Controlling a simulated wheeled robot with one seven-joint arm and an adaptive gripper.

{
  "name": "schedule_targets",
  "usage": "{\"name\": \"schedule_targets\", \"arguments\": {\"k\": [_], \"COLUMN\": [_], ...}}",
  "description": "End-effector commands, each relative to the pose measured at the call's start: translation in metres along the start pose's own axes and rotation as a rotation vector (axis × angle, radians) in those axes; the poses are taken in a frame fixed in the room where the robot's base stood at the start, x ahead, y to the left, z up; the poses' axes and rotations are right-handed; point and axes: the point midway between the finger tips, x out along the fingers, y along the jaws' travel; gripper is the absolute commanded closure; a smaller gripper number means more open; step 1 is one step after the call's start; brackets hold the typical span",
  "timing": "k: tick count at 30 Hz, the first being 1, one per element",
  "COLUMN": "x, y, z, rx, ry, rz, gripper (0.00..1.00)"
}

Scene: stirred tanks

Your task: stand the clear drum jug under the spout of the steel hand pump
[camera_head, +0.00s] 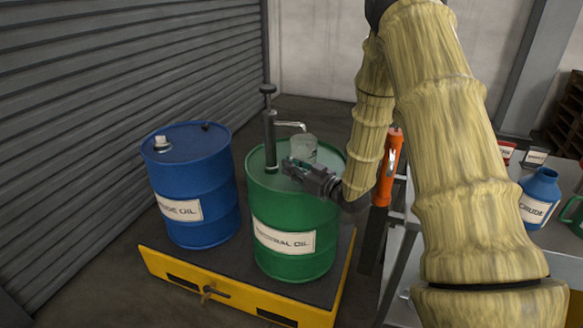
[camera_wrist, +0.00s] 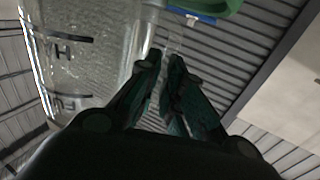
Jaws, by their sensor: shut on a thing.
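The clear drum jug (camera_head: 303,149) is upright over the top of the green drum, just below the outlet of the spout (camera_head: 292,124). I cannot tell whether it touches the drum top. The steel hand pump (camera_head: 270,140) rises from the green drum, left of the jug. My gripper (camera_head: 290,168) is at the jug's near side, shut on the jug. In the wrist view the jug (camera_wrist: 85,60) fills the upper left with dark level marks, and my fingertips (camera_wrist: 164,66) close on its clear handle. The jug's base is partly hidden behind my gripper.
The green drum (camera_head: 290,238) and a blue drum (camera_head: 197,215) stand on a yellow-edged pallet (camera_head: 210,292). A grey shutter wall is at left. A bench at right holds a blue crude bottle (camera_head: 540,195). An orange tool (camera_head: 391,165) hangs beside my arm.

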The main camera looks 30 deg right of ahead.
Motion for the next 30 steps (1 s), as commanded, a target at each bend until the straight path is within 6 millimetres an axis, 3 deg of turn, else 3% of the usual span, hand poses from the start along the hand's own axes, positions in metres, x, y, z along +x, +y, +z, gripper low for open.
{"name": "schedule_targets", "arguments": {"k": [10, 12, 15, 25, 30], "x": [0.000, 0.000, 0.000, -0.001, -0.013], "y": [0.000, 0.000, 0.000, 0.000, 0.001], "z": [0.004, 0.004, 0.004, 0.004, 0.004], "rx": [0.000, 0.000, 0.000, 0.000, 0.001], "ry": [0.000, 0.001, 0.000, 0.000, -0.001], "rz": [0.000, 0.000, 0.000, 0.000, 0.002], "gripper": [1.00, 0.82, 0.66, 0.66, 0.66]}}
